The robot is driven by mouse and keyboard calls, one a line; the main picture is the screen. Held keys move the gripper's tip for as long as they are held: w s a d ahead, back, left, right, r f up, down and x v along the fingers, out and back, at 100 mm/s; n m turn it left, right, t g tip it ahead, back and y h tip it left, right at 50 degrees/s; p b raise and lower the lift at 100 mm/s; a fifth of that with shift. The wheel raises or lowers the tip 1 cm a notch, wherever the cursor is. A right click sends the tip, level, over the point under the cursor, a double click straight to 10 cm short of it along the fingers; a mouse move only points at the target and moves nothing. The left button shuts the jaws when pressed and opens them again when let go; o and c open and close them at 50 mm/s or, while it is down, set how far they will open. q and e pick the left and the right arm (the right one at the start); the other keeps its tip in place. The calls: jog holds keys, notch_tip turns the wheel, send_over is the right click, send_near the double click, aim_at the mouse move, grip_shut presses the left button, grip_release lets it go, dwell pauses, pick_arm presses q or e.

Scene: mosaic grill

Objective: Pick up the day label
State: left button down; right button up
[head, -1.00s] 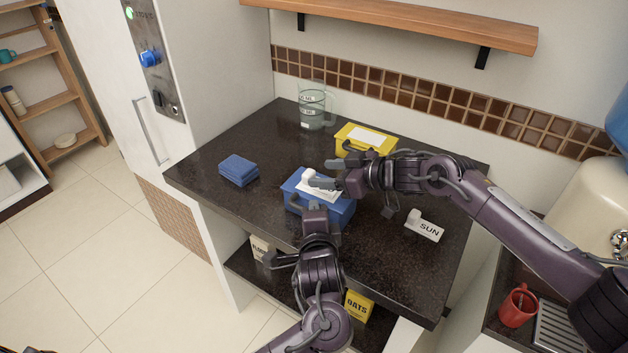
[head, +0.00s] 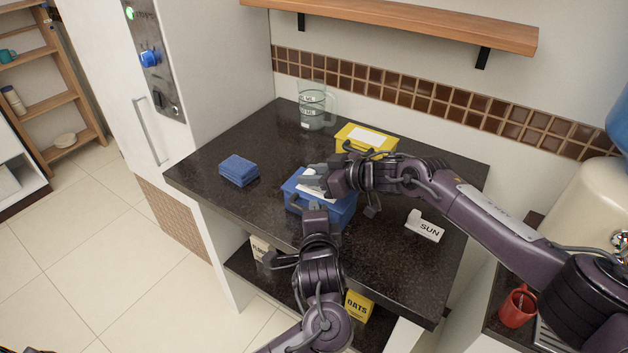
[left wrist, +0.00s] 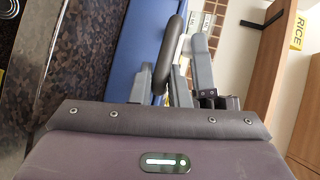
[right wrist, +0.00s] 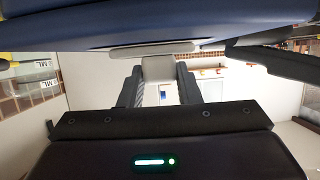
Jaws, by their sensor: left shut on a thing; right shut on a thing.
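A white day label (head: 308,193) lies on the lid of the blue box (head: 337,212); any writing on it is hidden. My right gripper (head: 314,183) is shut on it; the right wrist view shows its raised tab (right wrist: 158,69) between the fingers. My left gripper (head: 312,207) is at the front of the blue box, shut on its dark handle (left wrist: 175,45), which shows in the left wrist view. Another white label, reading SUN (head: 426,228), with a similar tab, sits on the dark counter to the right.
The dark counter (head: 210,195) holds folded blue cloths (head: 239,170) at left, a clear measuring jug (head: 314,108) and a yellow box (head: 352,132) behind. A wooden shelf (head: 400,22) hangs above. The counter's front left is clear.

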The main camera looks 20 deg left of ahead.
aim_at(314, 173)
pick_arm(q)
jog(key=shift+f, duration=0.1)
pick_arm(e)
notch_tip(314, 173, up, 10)
dwell(0.4)
jog(key=o, duration=0.3)
jog(key=c, duration=0.4)
jog(key=shift+r, duration=0.25)
jog(key=shift+r, duration=1.9)
jog(key=shift+r, duration=0.3)
